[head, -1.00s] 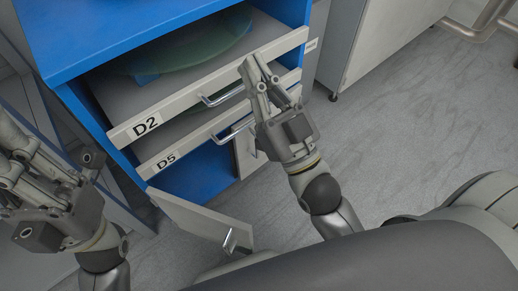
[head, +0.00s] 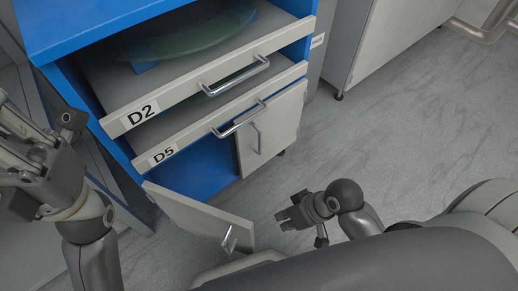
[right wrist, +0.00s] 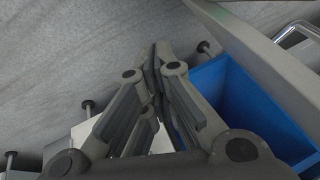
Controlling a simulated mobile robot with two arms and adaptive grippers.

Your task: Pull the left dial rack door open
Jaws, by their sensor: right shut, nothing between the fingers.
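The blue dial rack has two pale doors under its drawers. The left door (head: 195,215) stands swung open toward me, with a metal handle (head: 229,239) near its free edge. The blue inside of the rack shows behind it. The right door (head: 272,127) looks closed, with its own handle (head: 256,138). My right gripper (head: 282,220) is low over the floor, to the right of the left door's free edge and apart from it. Its fingers meet in the right wrist view (right wrist: 155,55), empty. My left gripper (head: 12,130) is at the left edge, partly cut off.
Two pulled-out drawers, D2 (head: 185,97) and D5 (head: 190,133), jut out above the doors with metal handles. D2 holds a greenish round dial (head: 190,38). A grey cabinet (head: 395,40) stands at the upper right. The floor (head: 410,130) on the right is clear.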

